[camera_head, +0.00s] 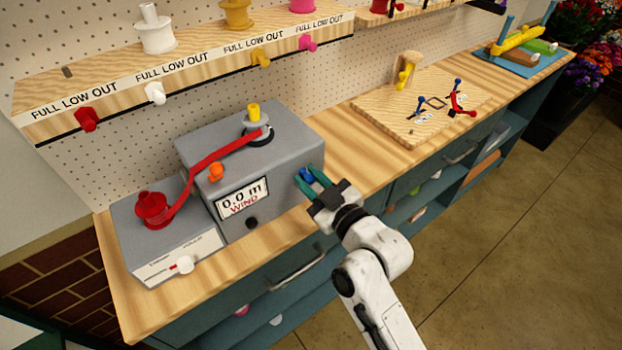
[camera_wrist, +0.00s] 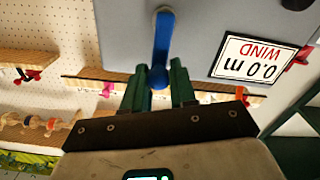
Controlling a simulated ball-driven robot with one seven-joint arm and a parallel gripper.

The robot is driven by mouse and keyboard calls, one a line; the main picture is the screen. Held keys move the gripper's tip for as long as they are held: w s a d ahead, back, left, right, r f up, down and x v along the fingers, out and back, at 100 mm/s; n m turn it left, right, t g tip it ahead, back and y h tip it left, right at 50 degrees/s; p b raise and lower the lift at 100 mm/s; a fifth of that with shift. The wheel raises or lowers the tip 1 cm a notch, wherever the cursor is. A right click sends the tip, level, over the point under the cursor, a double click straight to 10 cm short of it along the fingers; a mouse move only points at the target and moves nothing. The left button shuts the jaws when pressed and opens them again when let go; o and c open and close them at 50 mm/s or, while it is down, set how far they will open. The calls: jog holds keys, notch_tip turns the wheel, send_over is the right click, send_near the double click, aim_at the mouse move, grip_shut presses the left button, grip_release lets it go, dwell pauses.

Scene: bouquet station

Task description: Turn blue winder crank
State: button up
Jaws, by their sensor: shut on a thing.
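The blue winder crank (camera_wrist: 161,48) is on the right side of the grey winder box (camera_head: 285,130). In the wrist view its arm runs straight down to a round knob (camera_wrist: 157,77). My gripper (camera_head: 314,179) has its green fingers around the knob. In the wrist view the fingers (camera_wrist: 157,88) stand on both sides of the knob. In the head view the fingers hide most of the crank. The box's display (camera_head: 242,199) reads "0.0 m WIND".
A red ribbon (camera_head: 215,155) runs from a red spool (camera_head: 153,210) on the left grey block (camera_head: 130,238) to the yellow-topped spool (camera_head: 254,114) on the box. A wooden board (camera_head: 375,105) with small tools lies to the right. Bare worktop (camera_head: 345,150) lies between the box and the board.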

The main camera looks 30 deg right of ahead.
grip_shut()
jog(key=shift+d+m, duration=0.25)
jog(key=shift+m, duration=0.05)
